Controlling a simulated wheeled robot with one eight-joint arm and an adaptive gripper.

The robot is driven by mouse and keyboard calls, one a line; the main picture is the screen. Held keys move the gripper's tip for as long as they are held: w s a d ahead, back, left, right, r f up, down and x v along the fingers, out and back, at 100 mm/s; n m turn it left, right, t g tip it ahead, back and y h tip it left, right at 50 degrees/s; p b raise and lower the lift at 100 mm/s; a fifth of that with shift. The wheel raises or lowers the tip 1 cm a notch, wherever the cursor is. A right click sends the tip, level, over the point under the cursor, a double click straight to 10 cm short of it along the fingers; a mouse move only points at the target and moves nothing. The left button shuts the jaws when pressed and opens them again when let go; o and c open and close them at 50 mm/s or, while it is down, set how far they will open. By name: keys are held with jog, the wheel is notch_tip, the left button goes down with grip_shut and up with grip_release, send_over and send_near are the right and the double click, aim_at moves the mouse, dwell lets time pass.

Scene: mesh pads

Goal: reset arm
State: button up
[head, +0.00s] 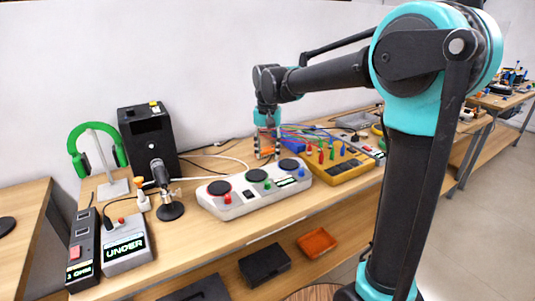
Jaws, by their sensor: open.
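My arm, black and teal, rises at the right of the head view and reaches left over the wooden table (285,213). My gripper (266,155) points down near the table's back, just behind a white control panel (238,207) with black round pads. Its jaws are open. An orange thing shows at the fingertips, but I cannot tell whether it is part of the gripper or lies behind it.
A yellow box (347,172) with coloured knobs stands right of the panel. A black microphone (171,210), a black speaker box (148,137), green headphones (75,150) on a stand and a grey display box (125,247) stand to the left. An orange tray (316,243) lies on the lower shelf.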

jog(key=shift+d, duration=0.1)
jog(key=s+d+f+t, duration=0.2)
jog(key=s+d+f, duration=0.7)
jog(key=s+d, duration=0.1)
jog(key=s+d+f+t, duration=0.2)
jog(key=s+d+f, duration=0.7)
jog(key=d, duration=0.4)
jog(key=shift+s+d+n, duration=0.3)
jog(key=shift+s, duration=0.05)
jog(key=shift+c, duration=0.5)
grip_shut()
